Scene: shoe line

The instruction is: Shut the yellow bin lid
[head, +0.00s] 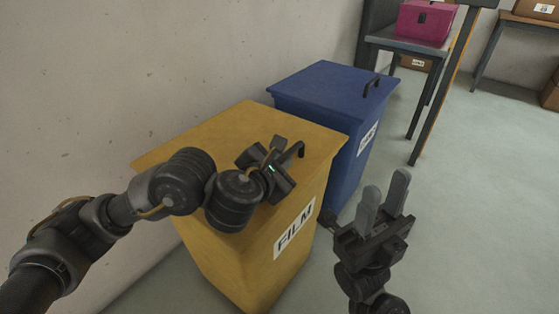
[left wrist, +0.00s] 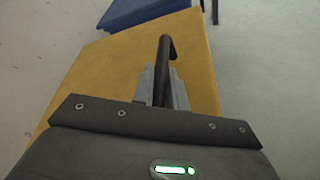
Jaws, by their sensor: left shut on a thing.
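The yellow bin (head: 230,245) stands against the wall with a "FILM" label on its front. Its yellow lid (head: 235,125) lies flat over the top, with no gap that I can make out. My left gripper (head: 284,160) is over the lid's front part, shut on the dark lid handle (head: 299,151). In the left wrist view the handle (left wrist: 166,55) stands up between the two fingers (left wrist: 162,85), above the yellow lid (left wrist: 95,75). My right gripper (head: 386,188) is open and empty, in the air to the right of the yellow bin.
A blue bin (head: 330,95) with its lid down and a dark handle stands right behind the yellow bin. A pink box (head: 425,22) sits on a grey table (head: 405,43) at the back. The floor (head: 470,190) at the right is clear.

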